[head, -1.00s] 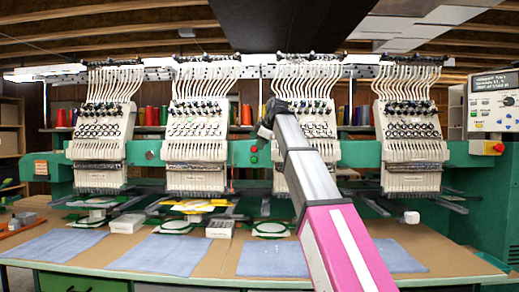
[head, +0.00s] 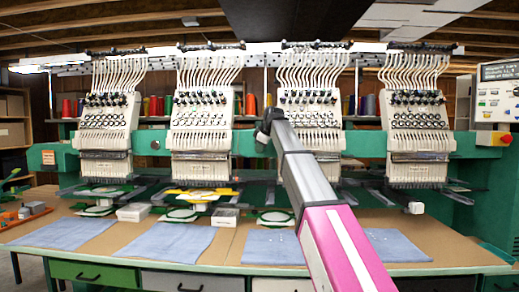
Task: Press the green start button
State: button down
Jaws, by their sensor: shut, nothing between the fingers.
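My gripper (head: 266,127) is the dark end of my arm, in front of the green machine beam (head: 247,144) between the second and third embroidery heads. It is shut and looks empty. The fingertips are too small and dark to make out clearly. I cannot make out a green button on the beam now; the place where one showed earlier is behind or beside my gripper. Whether my gripper touches anything there cannot be told.
Embroidery heads (head: 202,122) flank my arm on both sides. Below lies a bench with blue cloths (head: 172,243), hoops and small white boxes (head: 225,217). A control panel (head: 496,98) with a red button (head: 505,139) is at the far right.

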jog(key=shift+w+r, duration=0.1)
jog(key=shift+w, duration=0.85)
